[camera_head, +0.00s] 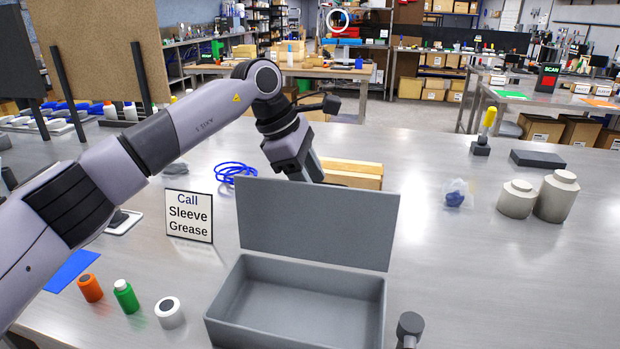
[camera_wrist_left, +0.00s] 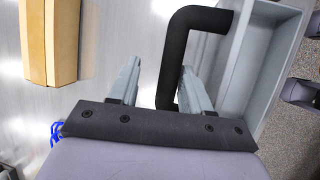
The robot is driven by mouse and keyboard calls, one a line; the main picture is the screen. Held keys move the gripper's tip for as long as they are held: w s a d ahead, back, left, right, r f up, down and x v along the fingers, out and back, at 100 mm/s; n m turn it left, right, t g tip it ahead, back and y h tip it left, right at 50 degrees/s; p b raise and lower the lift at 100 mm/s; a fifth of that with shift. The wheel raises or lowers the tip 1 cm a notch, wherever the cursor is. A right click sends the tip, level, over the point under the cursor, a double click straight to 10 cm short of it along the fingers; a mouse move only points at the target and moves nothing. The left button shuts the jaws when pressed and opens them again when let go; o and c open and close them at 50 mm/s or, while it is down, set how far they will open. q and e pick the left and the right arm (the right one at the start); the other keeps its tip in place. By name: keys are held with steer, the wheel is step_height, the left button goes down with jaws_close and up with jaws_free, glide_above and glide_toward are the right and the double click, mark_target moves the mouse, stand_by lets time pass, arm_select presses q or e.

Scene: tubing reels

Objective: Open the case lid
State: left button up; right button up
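The grey case (camera_head: 295,332) stands on the metal table, its empty inside visible in the head view. Its flat grey lid (camera_head: 318,222) stands up nearly vertical along the far edge. My left gripper (camera_head: 306,172) is behind the lid's top edge, its fingertips partly hidden there. In the left wrist view, the fingers of my left gripper (camera_wrist_left: 160,75) are apart, with a bent black bar (camera_wrist_left: 174,50) between them. A gap shows beside the left finger; the bar appears nearer the right finger. Grey case surfaces (camera_wrist_left: 262,60) show at the right.
A wooden block (camera_head: 350,180) and blue tubing (camera_head: 235,172) lie behind the lid. A sign (camera_head: 189,216), orange bottle (camera_head: 90,288), green bottle (camera_head: 126,297) and white roll (camera_head: 169,312) stand left. Pale containers (camera_head: 556,196) stand right. The table right of the case is mostly clear.

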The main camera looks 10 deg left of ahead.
arm_select(q)
steer(key=shift+d, duration=0.1)
steer(key=b+v, duration=0.1)
steer(key=v, duration=0.6)
steer(key=shift+r, duration=0.1)
